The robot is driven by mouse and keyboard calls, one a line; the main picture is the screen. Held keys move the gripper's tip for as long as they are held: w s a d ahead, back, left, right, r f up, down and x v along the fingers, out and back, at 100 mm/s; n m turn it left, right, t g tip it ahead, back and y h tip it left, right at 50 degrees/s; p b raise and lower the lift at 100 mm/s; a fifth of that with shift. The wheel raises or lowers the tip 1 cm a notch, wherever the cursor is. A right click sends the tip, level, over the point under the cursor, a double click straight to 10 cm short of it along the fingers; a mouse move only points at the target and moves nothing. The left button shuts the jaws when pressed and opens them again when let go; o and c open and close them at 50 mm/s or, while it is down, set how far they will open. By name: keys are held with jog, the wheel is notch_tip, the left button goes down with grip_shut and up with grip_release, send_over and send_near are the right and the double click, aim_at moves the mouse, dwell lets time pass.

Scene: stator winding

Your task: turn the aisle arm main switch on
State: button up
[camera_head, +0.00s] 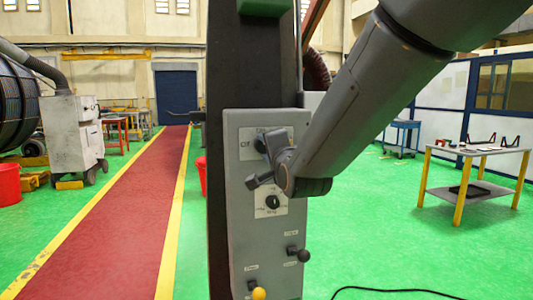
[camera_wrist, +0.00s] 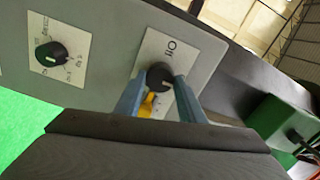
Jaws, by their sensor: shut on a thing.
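The main switch (camera_head: 261,144) is a dark rotary knob on a pale plate at the top of the grey control panel (camera_head: 240,220). My gripper (camera_head: 272,160) covers part of it in the head view. In the wrist view the black knob (camera_wrist: 159,74) sits between the two blue-grey fingers of my gripper (camera_wrist: 160,84), which is shut on it. A yellow part (camera_wrist: 147,106) shows below the knob between the fingers. Plate markings (camera_wrist: 170,48) show beside the knob, but I cannot read the switch's setting for sure.
A second black rotary knob (camera_head: 272,202) is lower on the panel; it also shows in the wrist view (camera_wrist: 50,54). Below are a black-knobbed lever (camera_head: 303,255) and a yellow-knobbed lever (camera_head: 258,293). A cable (camera_head: 385,290) lies on the green floor. A table (camera_head: 470,153) stands right.

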dwell(0.4)
jog(key=o, duration=1.1)
jog(key=shift+c, duration=0.2)
jog(key=b+v, duration=0.1)
jog(key=v, duration=0.6)
jog(key=shift+s+b, duration=0.3)
jog(key=shift+s, duration=0.1)
jog(key=shift+d, duration=0.15)
